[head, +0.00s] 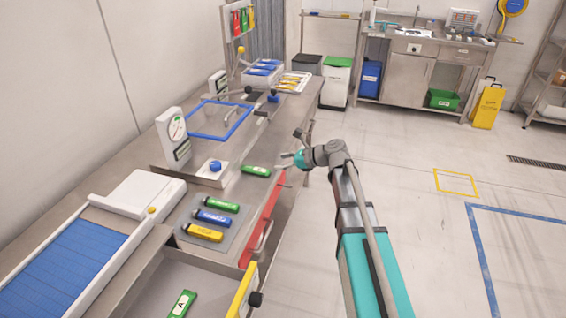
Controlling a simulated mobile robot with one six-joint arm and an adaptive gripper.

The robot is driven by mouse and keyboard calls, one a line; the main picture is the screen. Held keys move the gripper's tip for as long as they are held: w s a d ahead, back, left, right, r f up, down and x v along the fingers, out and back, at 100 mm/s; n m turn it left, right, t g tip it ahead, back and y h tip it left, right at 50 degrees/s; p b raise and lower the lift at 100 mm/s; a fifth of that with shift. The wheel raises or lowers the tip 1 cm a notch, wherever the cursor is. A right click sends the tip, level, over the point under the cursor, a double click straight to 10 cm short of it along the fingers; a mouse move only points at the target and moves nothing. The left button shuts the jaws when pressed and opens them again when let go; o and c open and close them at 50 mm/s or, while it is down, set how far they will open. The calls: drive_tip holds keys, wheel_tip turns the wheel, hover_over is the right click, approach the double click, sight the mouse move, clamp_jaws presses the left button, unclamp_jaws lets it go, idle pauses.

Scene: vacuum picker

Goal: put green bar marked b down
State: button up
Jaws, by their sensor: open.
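A green bar (257,171) lies flat on the steel counter (275,125), close to its front edge; its marking is too small to read. My gripper (281,161) is open and empty, just right of this bar at the counter's front edge, apart from it as far as I can tell. A second green bar (222,204) lies on a grey mat (192,241) above a blue bar (211,218) and a yellow bar (202,232). A third green bar (182,304), marked A, lies in the open drawer (150,290).
A dial instrument (174,138) and a plate with a blue knob (214,167) stand left of the near bar. A blue conveyor (62,270) is at lower left. A red drawer front (262,220) and a yellow-edged one (243,290) face the open floor at right.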

drive_tip(key=s+d+f+n+g+h, duration=0.1)
drive_tip(key=s+d+f+n+h, duration=0.2)
drive_tip(key=s+n, duration=0.4)
drive_tip(key=s+d+f+n+g+h, duration=0.2)
drive_tip(key=s+d+f+n+h, duration=0.2)
drive_tip(key=s+d+n+h, duration=0.1)
drive_tip(key=s+d+f+n+g+h, duration=0.1)
drive_tip(key=s+d+f+n+h, duration=0.3)
drive_tip(key=s+n, duration=0.6)
drive_tip(key=shift+d+f+g+h, duration=0.25)
drive_tip(key=shift+d+g+h, duration=0.05)
drive_tip(key=shift+d, duration=0.45)
drive_tip(key=shift+s, duration=0.1)
